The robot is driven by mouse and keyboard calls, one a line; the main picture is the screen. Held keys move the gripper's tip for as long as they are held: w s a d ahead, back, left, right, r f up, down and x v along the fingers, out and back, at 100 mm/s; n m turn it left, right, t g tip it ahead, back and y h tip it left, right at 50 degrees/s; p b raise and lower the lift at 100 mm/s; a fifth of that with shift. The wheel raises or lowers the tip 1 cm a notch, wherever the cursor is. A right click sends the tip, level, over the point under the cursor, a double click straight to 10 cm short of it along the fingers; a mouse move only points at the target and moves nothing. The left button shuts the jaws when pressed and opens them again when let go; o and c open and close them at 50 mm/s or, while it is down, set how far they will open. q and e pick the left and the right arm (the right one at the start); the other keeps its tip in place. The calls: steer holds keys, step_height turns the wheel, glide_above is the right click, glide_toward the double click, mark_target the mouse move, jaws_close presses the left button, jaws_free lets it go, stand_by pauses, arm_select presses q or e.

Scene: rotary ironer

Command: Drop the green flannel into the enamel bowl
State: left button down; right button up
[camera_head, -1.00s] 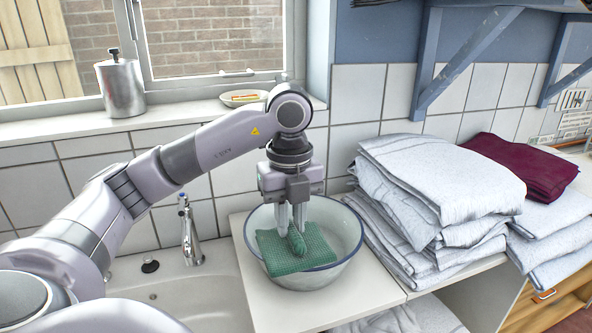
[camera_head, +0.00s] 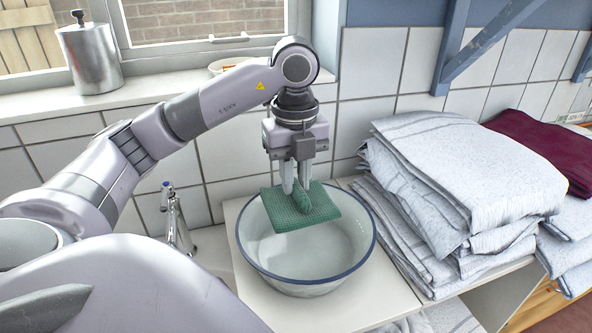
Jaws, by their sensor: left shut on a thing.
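The green flannel (camera_head: 285,215) hangs as a flat square, pinched up in the middle, from my left gripper (camera_head: 302,188). The gripper points down and is shut on it. The flannel is over the back part of the white enamel bowl (camera_head: 306,284), which has a blue rim and stands on a white counter. The flannel appears above the bowl's inside, apart from its floor. The bowl looks otherwise empty. My right gripper is not in view.
Stacked white folded linen (camera_head: 455,185) stands close to the bowl's right, with a dark red cloth (camera_head: 535,150) beyond. A tap (camera_head: 178,222) and sink are at the left. A metal canister (camera_head: 91,58) and a small dish (camera_head: 232,65) stand on the windowsill.

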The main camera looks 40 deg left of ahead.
arm_select(q)
step_height(320, 180, down, 6)
steer(key=b, duration=0.3)
steer(key=shift+b, duration=0.4)
steer(key=c, duration=0.9)
jaws_free()
steer(key=shift+c, duration=0.2)
steer(key=shift+r+p, duration=1.1)
steer(key=shift+r, duration=2.55)
steer(key=shift+s+d+f, duration=0.1)
steer(key=shift+s, duration=0.05)
